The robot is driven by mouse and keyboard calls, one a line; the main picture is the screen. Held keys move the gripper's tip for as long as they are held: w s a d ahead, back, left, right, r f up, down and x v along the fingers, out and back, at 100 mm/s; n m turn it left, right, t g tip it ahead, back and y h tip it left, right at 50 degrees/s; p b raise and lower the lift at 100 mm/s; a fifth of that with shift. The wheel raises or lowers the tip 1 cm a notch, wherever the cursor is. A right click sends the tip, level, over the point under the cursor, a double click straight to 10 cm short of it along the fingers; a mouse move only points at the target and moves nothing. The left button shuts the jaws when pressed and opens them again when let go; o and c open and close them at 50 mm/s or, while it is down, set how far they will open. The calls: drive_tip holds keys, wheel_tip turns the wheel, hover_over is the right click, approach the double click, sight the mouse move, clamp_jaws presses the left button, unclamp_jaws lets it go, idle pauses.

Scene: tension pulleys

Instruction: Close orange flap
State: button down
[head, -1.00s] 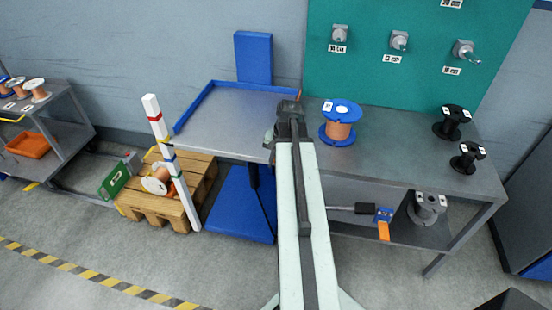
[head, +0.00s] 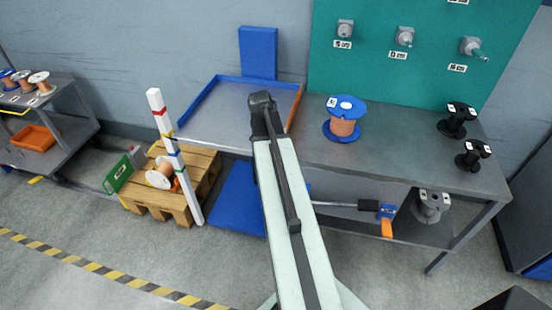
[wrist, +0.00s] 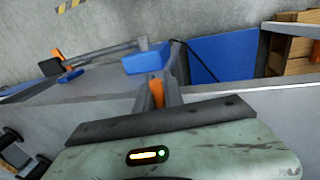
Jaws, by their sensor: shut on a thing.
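The orange flap (head: 296,110) shows as a thin strip along the right edge of the grey tray (head: 222,108), beside the workbench. My gripper (head: 263,108) is over the right part of the tray, just left of the visible strip. In the wrist view, a short piece of the orange flap (wrist: 157,92) shows against a grey finger, behind my dark gripper housing. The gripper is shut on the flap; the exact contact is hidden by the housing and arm.
A blue-flanged copper spool (head: 343,122) and black spools (head: 458,120) stand on the workbench (head: 390,150). A striped white post (head: 172,155) and a pallet (head: 165,205) are left of the tray.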

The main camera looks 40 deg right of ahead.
drive_tip(key=c, duration=1.5)
unclamp_jaws()
drive_tip(key=shift+o, duration=0.2)
drive_tip(key=shift+r, duration=0.1)
drive_tip(key=p+v, duration=0.7)
drive_tip(key=shift+r+p, duration=0.25)
drive_tip(key=shift+p, duration=0.1)
drive_tip(key=shift+a, duration=0.1)
